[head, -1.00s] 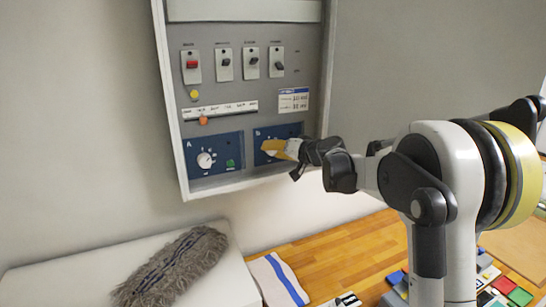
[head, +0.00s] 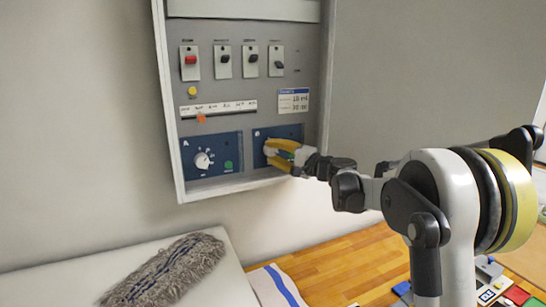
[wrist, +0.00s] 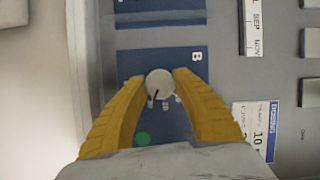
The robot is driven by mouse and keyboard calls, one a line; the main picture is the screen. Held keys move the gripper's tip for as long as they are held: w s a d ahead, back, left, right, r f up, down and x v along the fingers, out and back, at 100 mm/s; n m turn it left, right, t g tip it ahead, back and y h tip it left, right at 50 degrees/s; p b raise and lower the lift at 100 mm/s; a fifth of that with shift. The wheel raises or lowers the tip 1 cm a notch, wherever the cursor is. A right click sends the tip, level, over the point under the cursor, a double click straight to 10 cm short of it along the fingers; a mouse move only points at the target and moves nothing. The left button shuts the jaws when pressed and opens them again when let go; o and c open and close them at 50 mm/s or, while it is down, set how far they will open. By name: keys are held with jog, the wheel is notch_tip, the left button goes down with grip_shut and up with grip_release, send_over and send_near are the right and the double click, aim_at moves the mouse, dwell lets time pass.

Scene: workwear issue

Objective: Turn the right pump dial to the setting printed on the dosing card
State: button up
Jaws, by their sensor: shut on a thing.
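The right pump dial (wrist: 159,83), a white round knob with a dark pointer line, sits on the blue panel marked B (wrist: 165,60). My gripper (wrist: 160,82) has its yellow fingers on both sides of the knob, shut on it. In the head view my gripper (head: 281,153) covers the dial and most of panel B (head: 262,135). The dosing card (head: 293,101) is a white card with a blue header, above panel B; it also shows sideways in the wrist view (wrist: 256,130). Its small print is hard to read, though a "10" shows.
Panel A (head: 212,150) with its own white dial (head: 203,160) is to the left. A grey mop head (head: 170,270) lies below left.

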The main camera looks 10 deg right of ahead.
jog(key=shift+m, duration=0.3)
dwell(0.4)
jog(key=o, duration=1.2)
jog(key=shift+w+a, duration=0.1)
jog(key=shift+a, duration=0.05)
jog(key=v, duration=1.2)
jog(key=shift+f, duration=0.15)
